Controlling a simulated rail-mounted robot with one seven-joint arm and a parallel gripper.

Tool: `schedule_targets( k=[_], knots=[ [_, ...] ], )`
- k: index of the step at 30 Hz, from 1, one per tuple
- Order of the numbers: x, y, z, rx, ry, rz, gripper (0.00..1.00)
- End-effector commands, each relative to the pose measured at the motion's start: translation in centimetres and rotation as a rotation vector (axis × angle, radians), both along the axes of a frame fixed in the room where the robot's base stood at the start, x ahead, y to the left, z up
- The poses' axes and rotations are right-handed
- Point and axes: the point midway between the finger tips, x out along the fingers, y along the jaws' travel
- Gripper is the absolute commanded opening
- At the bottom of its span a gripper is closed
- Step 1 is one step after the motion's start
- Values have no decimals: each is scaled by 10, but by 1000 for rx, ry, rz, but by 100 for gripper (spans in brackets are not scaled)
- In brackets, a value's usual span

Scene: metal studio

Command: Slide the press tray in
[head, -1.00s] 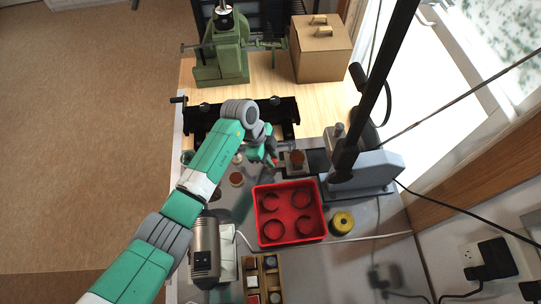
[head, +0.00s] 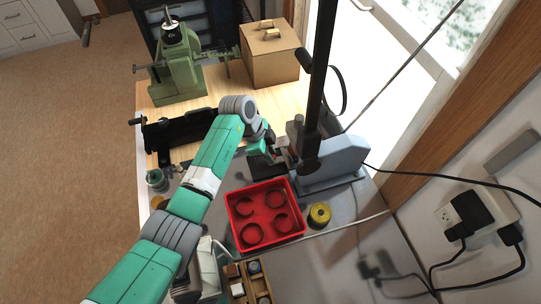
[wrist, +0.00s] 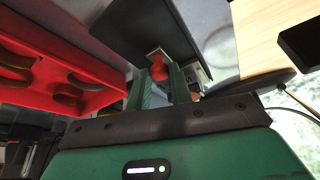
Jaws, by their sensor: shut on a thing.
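The press (head: 335,162) stands on the right of the bench, with a grey base and a tall black lever. The press tray (head: 283,148) is a small light plate close against the press's left side. In the wrist view its red handle (wrist: 178,66) shows between and beyond the two green fingers. My gripper (head: 271,150) reaches the tray from the left and is shut on its handle. The wrist view shows my gripper (wrist: 163,80) with the fingers close together. The tray's inner end and the exact grip are partly hidden.
A red box (head: 265,215) with several round recesses stands just in front of the gripper. A dark plate (head: 264,167) lies beside the press.

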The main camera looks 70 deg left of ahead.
Motion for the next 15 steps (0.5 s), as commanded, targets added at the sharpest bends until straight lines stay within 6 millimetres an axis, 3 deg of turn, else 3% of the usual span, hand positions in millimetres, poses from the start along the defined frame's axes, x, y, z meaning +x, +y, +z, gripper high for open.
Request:
schedule_targets(
  k=[1,2,5,15],
  knots=[
    [2,-1,0,2,-4,-1,0],
    [2,-1,0,2,-4,-1,25],
    [2,-1,0,1,-4,-1,43],
    [-2,1,8,3,-4,0,43]
  ],
)
